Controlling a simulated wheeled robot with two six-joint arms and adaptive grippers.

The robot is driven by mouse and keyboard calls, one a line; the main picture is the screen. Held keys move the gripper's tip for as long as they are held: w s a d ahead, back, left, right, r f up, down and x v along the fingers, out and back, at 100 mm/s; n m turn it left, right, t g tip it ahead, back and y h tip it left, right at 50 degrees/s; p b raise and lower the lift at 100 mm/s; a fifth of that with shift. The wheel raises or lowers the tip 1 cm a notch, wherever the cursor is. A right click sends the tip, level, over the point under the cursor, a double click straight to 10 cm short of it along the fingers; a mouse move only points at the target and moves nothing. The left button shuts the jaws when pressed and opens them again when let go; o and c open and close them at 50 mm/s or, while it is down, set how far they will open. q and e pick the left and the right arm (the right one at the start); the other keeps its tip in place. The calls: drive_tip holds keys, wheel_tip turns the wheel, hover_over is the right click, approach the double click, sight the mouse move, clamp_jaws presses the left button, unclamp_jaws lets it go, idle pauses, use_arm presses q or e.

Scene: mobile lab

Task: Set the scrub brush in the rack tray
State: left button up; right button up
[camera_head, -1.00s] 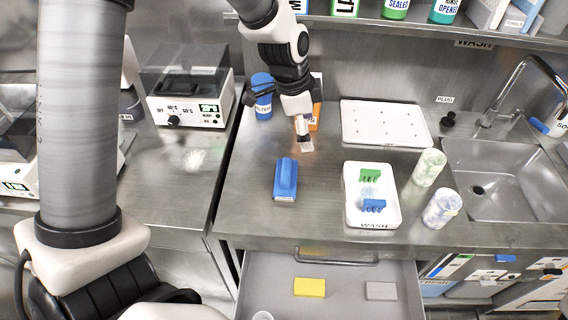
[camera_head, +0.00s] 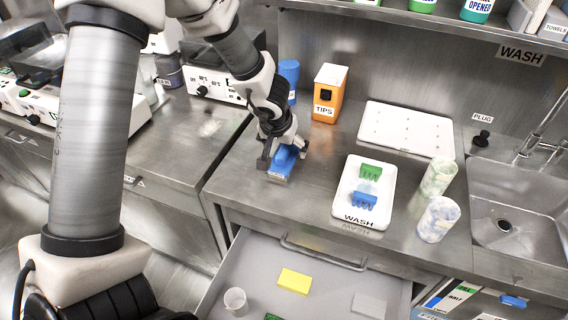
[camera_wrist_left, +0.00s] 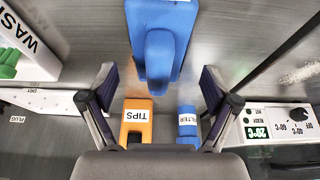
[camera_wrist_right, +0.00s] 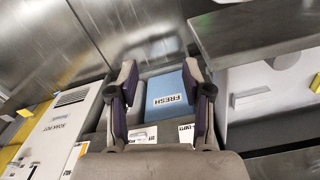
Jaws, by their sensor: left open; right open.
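The blue scrub brush (camera_head: 282,164) lies on the steel counter, its raised handle up. My left gripper (camera_head: 284,148) is over it, open, with fingers on either side in the head view. In the left wrist view the brush (camera_wrist_left: 158,40) lies ahead, its handle reaching between the open fingers (camera_wrist_left: 158,82); contact cannot be told. A white tray marked WASH (camera_head: 350,210) holds a green rack (camera_head: 370,172) and a blue rack (camera_head: 364,200). A flat white tray with small holes (camera_head: 408,128) lies behind it. My right gripper (camera_wrist_right: 160,78) is open, with a blue FRESH box beyond its fingers.
An orange TIPS box (camera_head: 328,95) and a blue bottle (camera_head: 289,75) stand behind the brush. Two speckled cups (camera_head: 437,220) stand between the WASH tray and the sink (camera_head: 510,215). An open drawer (camera_head: 325,268) below holds a yellow block (camera_head: 294,281) and a cup.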

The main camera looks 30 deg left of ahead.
sight(286, 153)
use_arm(q)
drive_tip(key=b+x, duration=0.1)
drive_tip(key=x, duration=0.2)
drive_tip(key=shift+d+f+b, duration=0.15)
drive_tip(key=shift+f+b, duration=0.1)
drive_tip(key=shift+b, duration=0.15)
drive_tip(key=shift+w+f, duration=0.1)
drive_tip(key=shift+w, duration=0.05)
drive_tip(key=shift+c, duration=0.3)
use_arm(e)
wheel_tip(286, 153, down, 2)
drive_tip(key=shift+d+f, duration=0.1)
drive_tip(key=shift+f, duration=0.15)
use_arm(q)
drive_tip(key=c, duration=1.4)
